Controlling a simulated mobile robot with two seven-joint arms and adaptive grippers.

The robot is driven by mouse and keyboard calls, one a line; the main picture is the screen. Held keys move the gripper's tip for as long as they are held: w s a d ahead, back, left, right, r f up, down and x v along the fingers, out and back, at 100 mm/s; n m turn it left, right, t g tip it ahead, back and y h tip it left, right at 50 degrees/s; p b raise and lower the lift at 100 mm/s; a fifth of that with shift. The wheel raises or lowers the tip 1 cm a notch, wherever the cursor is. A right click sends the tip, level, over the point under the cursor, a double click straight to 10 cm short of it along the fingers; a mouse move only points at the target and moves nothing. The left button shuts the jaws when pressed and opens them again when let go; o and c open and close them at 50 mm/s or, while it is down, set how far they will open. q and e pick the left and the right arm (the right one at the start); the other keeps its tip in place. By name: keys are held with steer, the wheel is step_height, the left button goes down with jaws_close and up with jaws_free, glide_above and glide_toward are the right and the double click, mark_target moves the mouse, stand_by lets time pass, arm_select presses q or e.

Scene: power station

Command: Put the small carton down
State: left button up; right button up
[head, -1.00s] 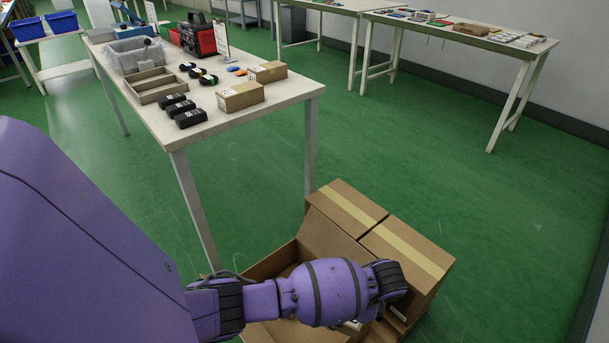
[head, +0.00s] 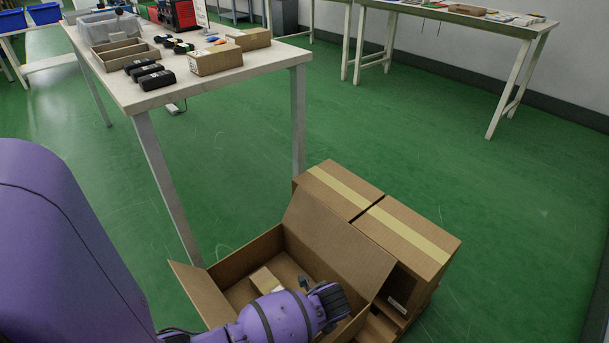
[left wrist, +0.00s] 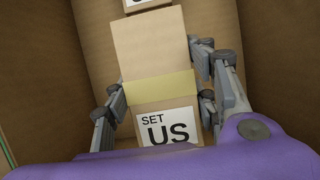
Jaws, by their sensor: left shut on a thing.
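The small carton (left wrist: 150,50) is brown cardboard with a yellowish tape band and a white label reading "SET US". In the left wrist view it is between the two fingers of my left gripper (left wrist: 157,85), which is shut on it. My gripper is down inside a large open cardboard box (head: 240,260) on the floor. Another labelled carton (left wrist: 150,4) lies just beyond the held one. My right gripper is not in view.
Closed taped boxes (head: 400,235) stand against the open box's right side. A raised flap (head: 335,245) rises close to my wrist. A white table (head: 215,85) with cartons and black items stands behind. The green floor right of the boxes is clear.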

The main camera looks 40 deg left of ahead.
arm_select(q)
step_height(320, 180, down, 4)
steer(key=shift+s+r+b, duration=0.1)
steer(key=shift+r+b, duration=0.15)
steer(key=shift+b, duration=0.5)
steer(key=shift+f, duration=0.1)
steer(key=shift+r, duration=0.2)
steer(key=shift+f, duration=0.65)
steer(key=o, duration=1.4)
steer(key=shift+o, duration=0.2)
steer(key=p+v, duration=0.2)
steer(key=v, duration=0.2)
steer(key=p+v, duration=0.1)
steer(key=v, duration=0.3)
steer(key=p+v, duration=0.2)
steer(key=v, duration=0.2)
steer(key=shift+a+r+p, duration=0.2)
steer(key=shift+r+p, duration=0.15)
steer(key=shift+d+r, duration=0.2)
steer(key=shift+r, duration=0.1)
